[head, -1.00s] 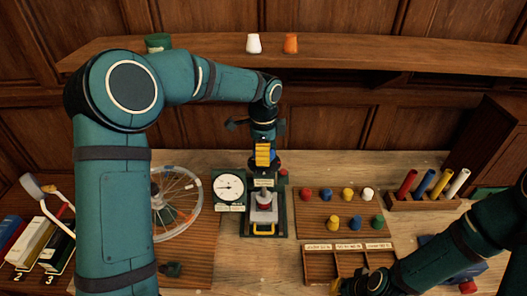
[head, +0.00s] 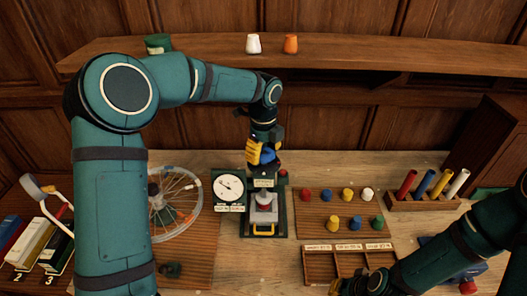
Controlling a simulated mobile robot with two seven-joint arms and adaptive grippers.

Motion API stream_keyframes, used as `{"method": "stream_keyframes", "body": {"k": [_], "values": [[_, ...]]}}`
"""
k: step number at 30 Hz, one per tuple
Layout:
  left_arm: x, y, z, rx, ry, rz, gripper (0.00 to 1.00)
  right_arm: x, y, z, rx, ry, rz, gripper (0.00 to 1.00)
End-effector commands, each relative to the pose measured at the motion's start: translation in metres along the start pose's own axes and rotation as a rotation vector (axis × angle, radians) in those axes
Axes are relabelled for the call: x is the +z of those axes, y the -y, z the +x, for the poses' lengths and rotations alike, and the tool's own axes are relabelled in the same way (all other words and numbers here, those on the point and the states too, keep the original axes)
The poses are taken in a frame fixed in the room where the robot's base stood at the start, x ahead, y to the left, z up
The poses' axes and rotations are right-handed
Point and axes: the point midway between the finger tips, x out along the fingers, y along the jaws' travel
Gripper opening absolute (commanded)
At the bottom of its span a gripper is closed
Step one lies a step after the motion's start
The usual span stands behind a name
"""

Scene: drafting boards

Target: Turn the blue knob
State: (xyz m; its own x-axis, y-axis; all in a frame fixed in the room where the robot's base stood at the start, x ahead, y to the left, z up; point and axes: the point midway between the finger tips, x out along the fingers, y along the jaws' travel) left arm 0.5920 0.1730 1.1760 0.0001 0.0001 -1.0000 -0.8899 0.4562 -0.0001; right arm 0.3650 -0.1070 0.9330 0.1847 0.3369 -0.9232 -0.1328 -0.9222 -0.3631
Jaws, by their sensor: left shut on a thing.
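A small device (head: 250,207) with a dark base stands on the table, with a round white dial gauge (head: 229,188) at its left. My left gripper (head: 262,156) reaches down from above onto the back of this device. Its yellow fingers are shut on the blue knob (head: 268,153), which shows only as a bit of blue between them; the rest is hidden. The dial needle lies on a slant. My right gripper (head: 362,284) is low at the bottom edge, beside the compartment tray, partly hidden; its opening is unclear.
A board (head: 309,224) with several coloured pegs is right of the device, with a wooden compartment tray (head: 320,266) in front. A spoked wheel (head: 176,203) lies left, and coloured tubes (head: 441,184) stand in a rack at right. A shelf (head: 360,68) runs behind.

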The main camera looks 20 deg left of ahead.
Motion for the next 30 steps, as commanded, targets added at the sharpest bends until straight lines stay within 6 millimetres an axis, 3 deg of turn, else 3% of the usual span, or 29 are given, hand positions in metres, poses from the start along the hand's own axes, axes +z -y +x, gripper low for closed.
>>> {"method": "stream_keyframes", "body": {"k": [17,18,20,30], "values": [[-0.0001,-0.0004,0.0009,0.002,0.000,0.033,0.28,0.0000,0.0000,0.0001,0.000,0.000,0.000,0.00],[-0.0001,-0.0004,0.0009,0.002,0.000,0.032,0.77,0.0000,0.0000,0.0001,0.000,0.000,0.000,0.00],[-0.0001,-0.0003,0.0008,0.002,0.000,0.032,0.98,0.0000,0.0000,0.0001,0.000,0.000,0.000,0.00],[0.0000,0.0001,-0.0011,0.000,0.000,0.032,0.98,0.0000,0.0000,0.0000,0.000,0.000,0.000,0.00]]}}
